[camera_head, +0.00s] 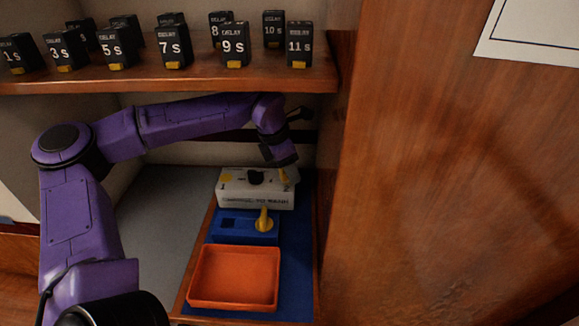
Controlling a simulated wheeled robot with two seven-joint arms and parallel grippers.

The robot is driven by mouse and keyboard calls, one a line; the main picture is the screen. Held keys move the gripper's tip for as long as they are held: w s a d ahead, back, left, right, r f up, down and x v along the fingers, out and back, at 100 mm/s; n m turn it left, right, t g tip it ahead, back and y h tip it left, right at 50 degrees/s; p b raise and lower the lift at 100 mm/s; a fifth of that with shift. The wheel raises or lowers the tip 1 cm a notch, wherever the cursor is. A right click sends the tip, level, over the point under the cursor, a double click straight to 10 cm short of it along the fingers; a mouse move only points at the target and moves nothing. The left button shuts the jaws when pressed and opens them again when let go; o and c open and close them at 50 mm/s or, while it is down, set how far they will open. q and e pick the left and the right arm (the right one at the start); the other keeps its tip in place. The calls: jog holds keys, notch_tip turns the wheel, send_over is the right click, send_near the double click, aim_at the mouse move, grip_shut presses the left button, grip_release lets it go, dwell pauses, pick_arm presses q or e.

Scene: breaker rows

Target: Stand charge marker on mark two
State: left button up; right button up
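A yellow peg-like piece (264,222), which may be the charge marker, stands upright at the right end of a low blue block (231,237). Two dark square marks or recesses show on the block to its left. Behind it is a white box (255,199) with lettering too small to read surely, a black knob and yellow parts. A yellow piece (284,179) is at its right end, just under my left gripper (284,164). I cannot tell whether the gripper touches it; its fingers are too small and dark to read. My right gripper is out of view.
An orange tray (207,303) lies in front of the blue block on a blue surface. A shelf (190,78) with several black numbered boxes overhangs my arm. A wooden panel (440,180) closes the right side. The grey surface (170,210) at left is clear.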

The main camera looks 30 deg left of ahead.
pick_arm(q)
jog(key=shift+o, duration=0.5)
jog(key=shift+r, duration=0.15)
jog(key=shift+r, duration=0.35)
jog(key=shift+s+a+r+b, duration=0.35)
jog(key=shift+s+a+r, duration=0.35)
jog(key=shift+s+r, duration=0.3)
jog(key=s+a+b, duration=0.1)
jog(key=s+a, duration=0.5)
jog(key=s, duration=0.2)
jog(key=shift+s+r+b, duration=0.2)
jog(key=shift+s+b, duration=0.05)
jog(key=shift+b, duration=0.05)
jog(key=shift+a, duration=0.15)
